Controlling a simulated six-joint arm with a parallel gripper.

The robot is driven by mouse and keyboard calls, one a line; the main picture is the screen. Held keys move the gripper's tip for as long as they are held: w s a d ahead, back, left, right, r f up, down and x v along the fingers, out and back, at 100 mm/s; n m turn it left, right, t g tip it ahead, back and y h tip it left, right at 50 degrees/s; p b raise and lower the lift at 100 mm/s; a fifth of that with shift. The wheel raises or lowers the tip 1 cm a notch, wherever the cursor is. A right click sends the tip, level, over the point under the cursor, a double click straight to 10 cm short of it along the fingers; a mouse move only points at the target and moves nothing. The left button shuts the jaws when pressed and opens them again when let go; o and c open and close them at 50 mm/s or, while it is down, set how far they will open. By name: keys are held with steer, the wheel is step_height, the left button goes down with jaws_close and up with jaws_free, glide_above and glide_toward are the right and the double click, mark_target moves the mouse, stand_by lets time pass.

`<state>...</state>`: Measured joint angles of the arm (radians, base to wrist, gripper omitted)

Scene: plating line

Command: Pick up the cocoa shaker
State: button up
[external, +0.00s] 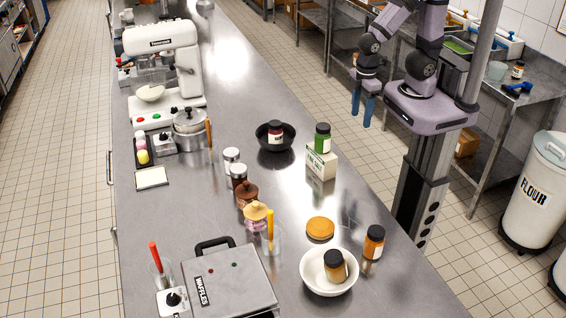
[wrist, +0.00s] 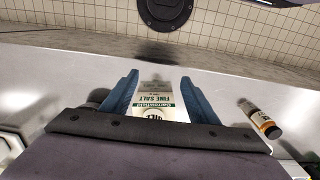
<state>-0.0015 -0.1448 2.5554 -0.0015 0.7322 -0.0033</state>
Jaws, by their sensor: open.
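Two small shakers with silvery lids and dark bodies stand upright near the middle of the counter in the external view, a farther shaker (external: 232,160) and a nearer shaker (external: 238,174). I cannot read which one is cocoa. My gripper (external: 361,112) hangs at the counter's right side, well away from both shakers. Its two blue fingers are apart in the wrist view (wrist: 159,77), with nothing gripped. The fine salt box shows between and beyond them. No shaker can be made out in the wrist view.
The salt box (external: 321,163) has a green-labelled jar (external: 323,138) on or behind it. A black pan (external: 263,139) holds a jar. A brown-lidded jar (external: 247,190) stands close to the nearer shaker. A pot (external: 189,130) is left of the shakers. A white bowl (external: 315,287) is in front.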

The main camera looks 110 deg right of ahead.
step_height(320, 180, up, 5)
steer(key=w+d+t+h+b, duration=0.1)
steer(key=w+d+t+b, duration=0.15)
steer(key=w, duration=0.35)
steer(key=w+d+f+t+h+b, duration=0.1)
steer(key=w+d+t, duration=0.1)
steer(key=w+d, duration=0.3)
steer(key=w+d+t+h+b, duration=0.1)
steer(key=w+d+t, duration=0.1)
steer(key=w, duration=0.5)
steer(key=w+r+n+t+y+b, duration=0.25)
steer(key=w+t+b, duration=0.2)
steer(key=w, duration=0.95)
steer(key=w+a+f+n+t+y+b, duration=0.1)
steer(key=w+a+f+n+y+b, duration=0.15)
steer(key=a+y, duration=0.3)
glide_toward(233, 185)
steer(key=shift+m+t, duration=0.3)
steer(key=shift+m, duration=0.1)
steer(key=v, duration=0.5)
steer(key=shift+f, duration=0.3)
steer(key=shift+p+x, duration=2.2)
steer(key=shift+x, duration=3.75)
